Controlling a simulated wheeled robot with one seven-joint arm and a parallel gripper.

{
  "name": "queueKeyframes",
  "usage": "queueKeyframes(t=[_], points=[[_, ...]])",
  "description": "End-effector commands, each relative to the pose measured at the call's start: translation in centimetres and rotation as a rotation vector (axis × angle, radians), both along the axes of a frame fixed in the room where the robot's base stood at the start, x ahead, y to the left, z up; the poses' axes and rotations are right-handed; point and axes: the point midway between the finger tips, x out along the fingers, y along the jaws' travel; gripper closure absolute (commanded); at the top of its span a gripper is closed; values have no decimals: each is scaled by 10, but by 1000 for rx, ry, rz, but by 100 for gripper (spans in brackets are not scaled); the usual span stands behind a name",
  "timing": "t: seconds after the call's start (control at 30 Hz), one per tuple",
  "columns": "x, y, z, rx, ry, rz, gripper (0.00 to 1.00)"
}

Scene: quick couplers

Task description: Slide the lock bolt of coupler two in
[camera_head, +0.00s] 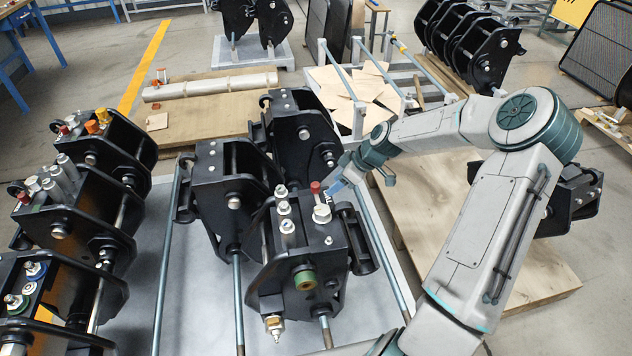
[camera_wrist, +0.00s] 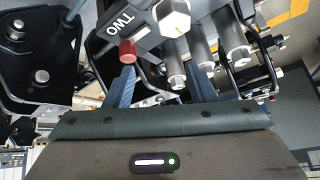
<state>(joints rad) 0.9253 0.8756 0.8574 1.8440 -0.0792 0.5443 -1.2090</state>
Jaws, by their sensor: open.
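Coupler two is the black coupler (camera_head: 300,250) at the front centre of the head view. The wrist view shows its grey block (camera_wrist: 143,32) with the word TWO. A red-capped pin (camera_head: 315,187) stands up from its top; its red end also shows in the wrist view (camera_wrist: 127,52). I cannot tell for sure whether this pin is the lock bolt. My gripper (camera_head: 338,186) is open at the coupler's top, just right of the red cap. In the wrist view, my gripper (camera_wrist: 162,78) has its left finger close to the red end; contact is unclear.
Silver fittings (camera_head: 285,212) and a large hex nut (camera_head: 322,213) crowd the coupler's top. Another black coupler (camera_head: 222,190) stands close on the left. More couplers (camera_head: 75,215) line the far left. A wooden pallet (camera_head: 440,215) lies on the right.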

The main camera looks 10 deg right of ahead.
Motion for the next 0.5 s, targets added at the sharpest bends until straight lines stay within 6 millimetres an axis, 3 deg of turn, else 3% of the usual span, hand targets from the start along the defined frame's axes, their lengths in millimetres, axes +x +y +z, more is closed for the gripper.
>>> queueKeyframes(t=[0.3,0.5], points=[[35,-32,2,115,-170,-11,50],[42,-29,-4,126,-190,-10,50]])
